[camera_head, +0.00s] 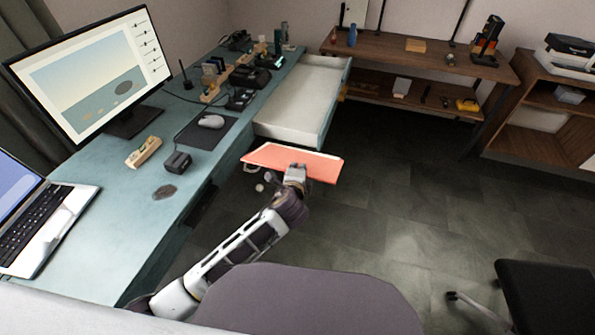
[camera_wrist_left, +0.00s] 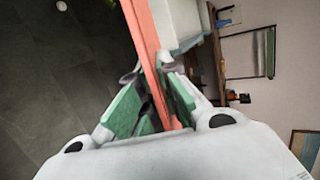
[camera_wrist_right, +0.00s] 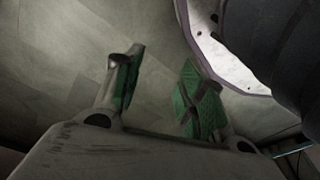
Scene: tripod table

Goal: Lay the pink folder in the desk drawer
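The pink folder (camera_head: 290,160) is held out flat in front of the open desk drawer in the head view. My left gripper (camera_head: 296,172) is shut on its near edge. In the left wrist view the folder (camera_wrist_left: 147,45) runs between the two green-padded fingers (camera_wrist_left: 160,100). The white drawer (camera_head: 300,100) is pulled out from the teal desk and looks empty; the folder is on the near side of it. My right gripper (camera_wrist_right: 157,90) shows only in its wrist view, with its fingers apart and nothing between them, over the floor.
The desk (camera_head: 130,205) carries a monitor (camera_head: 95,75), a laptop (camera_head: 40,220), a mouse (camera_head: 211,121) and several small devices. A wooden shelf (camera_head: 420,55) stands behind. A black chair (camera_head: 545,295) is at the lower right. The floor right of the drawer is clear.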

